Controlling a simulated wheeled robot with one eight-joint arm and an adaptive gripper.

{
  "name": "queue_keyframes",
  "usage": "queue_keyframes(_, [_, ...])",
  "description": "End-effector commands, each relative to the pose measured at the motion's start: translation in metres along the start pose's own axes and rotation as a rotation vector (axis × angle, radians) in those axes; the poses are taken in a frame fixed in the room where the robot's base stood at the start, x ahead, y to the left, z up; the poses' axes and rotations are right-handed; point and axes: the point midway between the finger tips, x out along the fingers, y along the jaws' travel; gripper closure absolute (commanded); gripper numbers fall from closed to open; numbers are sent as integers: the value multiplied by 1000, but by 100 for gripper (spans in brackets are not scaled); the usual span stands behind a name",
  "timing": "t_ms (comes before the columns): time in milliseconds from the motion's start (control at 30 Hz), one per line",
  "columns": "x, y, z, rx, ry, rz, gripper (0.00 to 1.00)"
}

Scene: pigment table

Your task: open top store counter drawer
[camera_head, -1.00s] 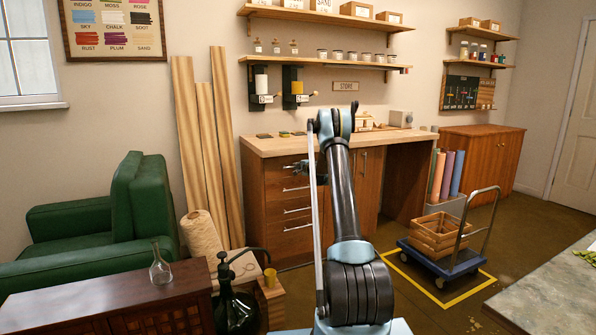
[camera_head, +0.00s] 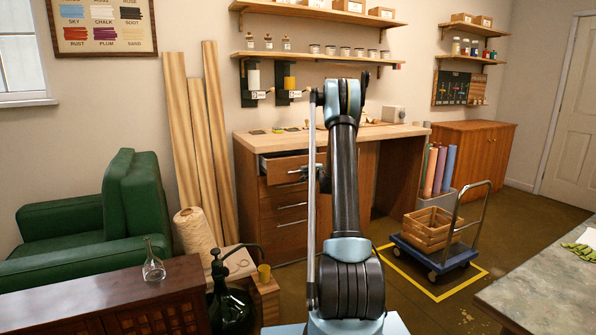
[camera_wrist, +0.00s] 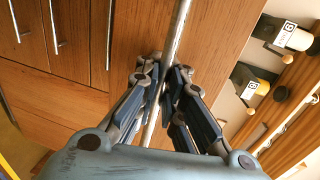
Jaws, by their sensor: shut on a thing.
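The store counter (camera_head: 250,213) stands against the back wall with a stack of drawers on its left side. Its top drawer (camera_head: 282,166) is pulled partway out; a strip of its dark inside shows below the pale worktop. My gripper (camera_head: 312,173) is at the front of that drawer, partly hidden by my arm. In the wrist view, the fingers of my gripper (camera_wrist: 166,95) are closed around the metal bar handle (camera_wrist: 178,38), with the wooden drawer front (camera_wrist: 120,82) behind it.
A green armchair (camera_head: 100,210) and a dark wooden cabinet (camera_head: 105,300) with a glass flask (camera_head: 153,265) are at the left. A twine spool (camera_head: 193,230) and a dark sprayer (camera_head: 228,305) stand before the counter. A trolley (camera_head: 437,258) with a crate is at the right.

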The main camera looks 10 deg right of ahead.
Motion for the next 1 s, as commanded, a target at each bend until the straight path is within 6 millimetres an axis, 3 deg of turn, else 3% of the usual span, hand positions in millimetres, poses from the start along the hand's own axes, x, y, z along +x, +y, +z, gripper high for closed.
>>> queue_keyframes(33, [-16, 4, 0, 0, 1, 1, 100])
queue_keyframes(200, [-60, 12, 0, 0, 1, 1, 100])
queue_keyframes(500, [-118, 24, 0, 0, 0, 1, 100])
queue_keyframes(700, [-139, 28, 0, -1, -1, 1, 100])
queue_keyframes(1000, [-146, 30, 0, -1, -1, 1, 100])
